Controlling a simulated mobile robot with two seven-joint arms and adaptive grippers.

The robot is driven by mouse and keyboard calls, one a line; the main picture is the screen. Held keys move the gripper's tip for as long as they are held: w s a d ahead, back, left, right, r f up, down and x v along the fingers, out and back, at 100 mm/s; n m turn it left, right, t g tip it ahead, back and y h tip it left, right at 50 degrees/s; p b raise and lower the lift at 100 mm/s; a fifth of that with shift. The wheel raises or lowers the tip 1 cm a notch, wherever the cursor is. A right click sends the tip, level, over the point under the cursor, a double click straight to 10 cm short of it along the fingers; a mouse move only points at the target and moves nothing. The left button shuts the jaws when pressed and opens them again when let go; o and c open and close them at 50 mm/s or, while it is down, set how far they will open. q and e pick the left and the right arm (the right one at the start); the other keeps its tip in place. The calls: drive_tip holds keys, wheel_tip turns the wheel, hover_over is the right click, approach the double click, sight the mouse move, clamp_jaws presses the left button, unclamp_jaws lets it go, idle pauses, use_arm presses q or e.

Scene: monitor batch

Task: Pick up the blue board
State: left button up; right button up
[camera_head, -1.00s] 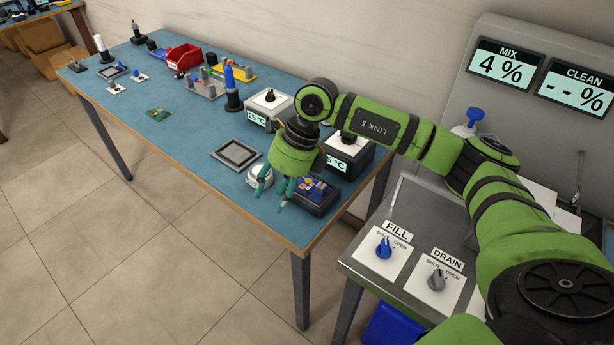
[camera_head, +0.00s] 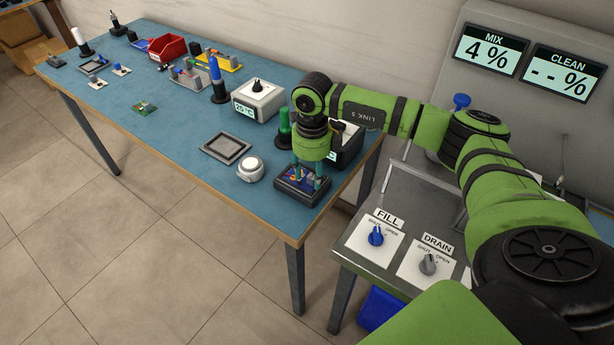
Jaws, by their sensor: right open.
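The blue board (camera_head: 305,189) lies in a black tray-like holder (camera_head: 294,197) near the front right corner of the blue-topped table. Small orange or red parts show on it, but detail is too small to tell. My right gripper (camera_head: 309,179) points down directly over the board, with its green fingers apart on either side of the middle. It is open, and I cannot tell whether the fingertips touch the board. The gripper body hides the board's far part. My left gripper is not in view.
A white round device (camera_head: 250,169) and a grey square frame (camera_head: 226,148) stand left of the holder. A green bottle-like item (camera_head: 285,127) and a white box with a display (camera_head: 259,99) stand behind. A green board (camera_head: 144,107) lies farther left.

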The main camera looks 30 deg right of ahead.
clamp_jaws()
drive_tip(key=shift+r, duration=0.2)
